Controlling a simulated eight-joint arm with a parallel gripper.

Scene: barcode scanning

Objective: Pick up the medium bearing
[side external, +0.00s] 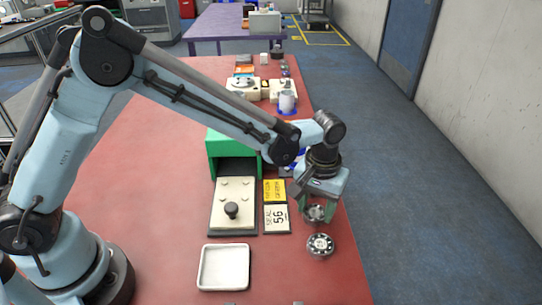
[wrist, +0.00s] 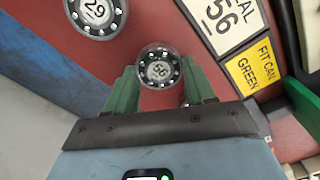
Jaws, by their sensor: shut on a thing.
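My gripper (side external: 317,212) points down near the right edge of the red table, with green fingers. I cannot tell whether the held bearing touches the table.
A white tray (side external: 203,268) lies at the front. A cream plate with a black knob (side external: 231,210), a "SEAL 56" sign (side external: 276,218) and a yellow sign (side external: 274,190) lie left of the gripper. A green box (side external: 217,145) stands behind.

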